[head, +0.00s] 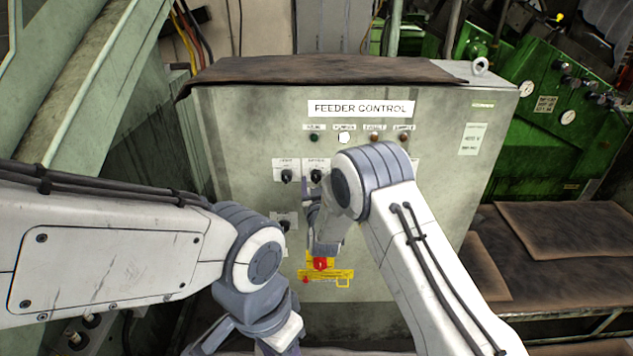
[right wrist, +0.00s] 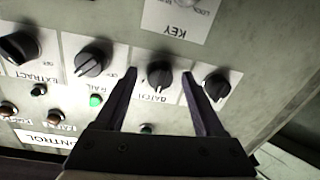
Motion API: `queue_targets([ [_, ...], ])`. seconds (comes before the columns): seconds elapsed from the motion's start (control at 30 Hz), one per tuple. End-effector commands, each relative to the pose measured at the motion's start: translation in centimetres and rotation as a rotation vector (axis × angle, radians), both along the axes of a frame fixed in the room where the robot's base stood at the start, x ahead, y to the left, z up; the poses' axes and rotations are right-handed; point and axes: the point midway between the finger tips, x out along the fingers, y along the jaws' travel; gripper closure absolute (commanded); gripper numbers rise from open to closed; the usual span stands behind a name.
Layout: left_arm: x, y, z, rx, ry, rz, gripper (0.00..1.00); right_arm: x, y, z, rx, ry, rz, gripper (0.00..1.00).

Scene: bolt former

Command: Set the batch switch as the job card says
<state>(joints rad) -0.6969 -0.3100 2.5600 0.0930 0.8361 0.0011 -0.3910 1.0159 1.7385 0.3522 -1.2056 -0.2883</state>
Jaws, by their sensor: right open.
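The batch switch is a black rotary knob (right wrist: 160,75) on a white plate marked BATCH, upside down in the right wrist view. In the head view it is the second knob (head: 316,175) of the upper row. My right gripper (right wrist: 158,76) is open, with one finger on either side of this knob; I cannot tell whether they touch it. In the head view my right gripper (head: 313,192) is partly hidden by its own wrist. My left arm reaches in from the left, and its gripper fingers are not visible. A printed card (head: 473,139) at the panel's right is too small to read.
Neighbouring knobs are close: one (right wrist: 217,87) beside the right finger, the rail knob (right wrist: 93,60) and the extract knob (right wrist: 20,47). A KEY plate (right wrist: 180,18) lies on the other side. A red knob (head: 320,263) on a yellow plate sits low on the feeder control panel (head: 235,125).

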Motion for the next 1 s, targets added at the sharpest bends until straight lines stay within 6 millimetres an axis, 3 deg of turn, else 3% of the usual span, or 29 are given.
queue_targets([
  [0.03, 0.0, 0.0, 0.0, 0.0, 0.0, 0.0, 0.5, 0.0, 0.0, 0.0, 0.0, 0.0, 0.0, 0.29],
  [0.2, 0.0, 0.0, 0.0, 0.0, 0.0, 0.0, 0.5, 0.0, 0.0, 0.0, 0.0, 0.0, 0.0, 0.94],
  [0.23, 0.0, 0.0, 0.0, 0.0, 0.0, 0.0, 0.5, 0.0, 0.0, 0.0, 0.0, 0.0, 0.0, 1.0],
  [0.57, 0.0, 0.0, -1.0, 0.0, 0.0, 0.0, 0.5, -0.1, 0.0, -0.3, 0.038, -0.001, 0.0, 1.0],
  [1.0, 0.0, 0.0, -7.4, 0.0, 0.0, -0.002, 0.5, 0.0, 0.1, -0.8, 0.349, -0.004, 0.001, 1.0],
])
